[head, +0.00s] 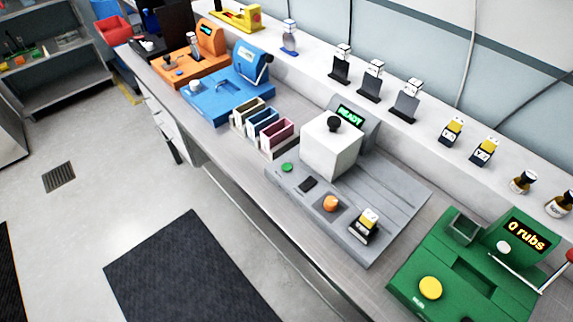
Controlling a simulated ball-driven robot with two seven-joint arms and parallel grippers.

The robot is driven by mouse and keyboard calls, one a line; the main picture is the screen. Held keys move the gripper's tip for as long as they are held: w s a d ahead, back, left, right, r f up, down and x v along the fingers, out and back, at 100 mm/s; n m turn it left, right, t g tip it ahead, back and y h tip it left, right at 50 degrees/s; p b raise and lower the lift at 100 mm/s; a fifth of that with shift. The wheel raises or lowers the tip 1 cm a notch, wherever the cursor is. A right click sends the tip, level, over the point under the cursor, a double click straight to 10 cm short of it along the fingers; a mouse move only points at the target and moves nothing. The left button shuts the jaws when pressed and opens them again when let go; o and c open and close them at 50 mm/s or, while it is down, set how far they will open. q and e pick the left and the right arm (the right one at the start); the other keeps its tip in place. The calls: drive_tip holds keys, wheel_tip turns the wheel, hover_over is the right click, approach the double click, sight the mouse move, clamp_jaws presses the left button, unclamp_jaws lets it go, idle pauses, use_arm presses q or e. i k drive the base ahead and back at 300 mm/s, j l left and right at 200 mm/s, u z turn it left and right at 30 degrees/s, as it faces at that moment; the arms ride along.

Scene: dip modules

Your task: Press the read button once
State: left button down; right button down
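A grey module (385,195) sits on the long bench, with a lit screen (350,115) showing "READY". A white box (331,150) with a black knob on top stands on it, in front of the screen. On its front part are a small green button (287,167), a dark slot (307,185) and a round orange button (331,203). A small bottle with a yellow cap (367,222) stands in a holder at its right end. No label naming a read button is legible. Neither of my grippers is in view.
A green machine (450,270) with a yellow button and "0 rubs" display stands right. Colored trays (264,128), a blue machine (225,95) and an orange machine (192,62) stand left. Several bottles line the back shelf (400,110). The floor (110,170) in front is mostly clear.

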sight(285, 167)
drive_tip(key=z, duration=0.25)
drive_tip(key=i+j+z, duration=0.1)
drive_tip(key=z, duration=0.25)
drive_tip(key=j+z, duration=0.35)
drive_tip(key=i+j+z, duration=0.1)
drive_tip(key=j+z, duration=0.3)
drive_tip(key=k+j+z, duration=0.1)
drive_tip(key=j+z, duration=0.2)
drive_tip(key=j, duration=1.45)
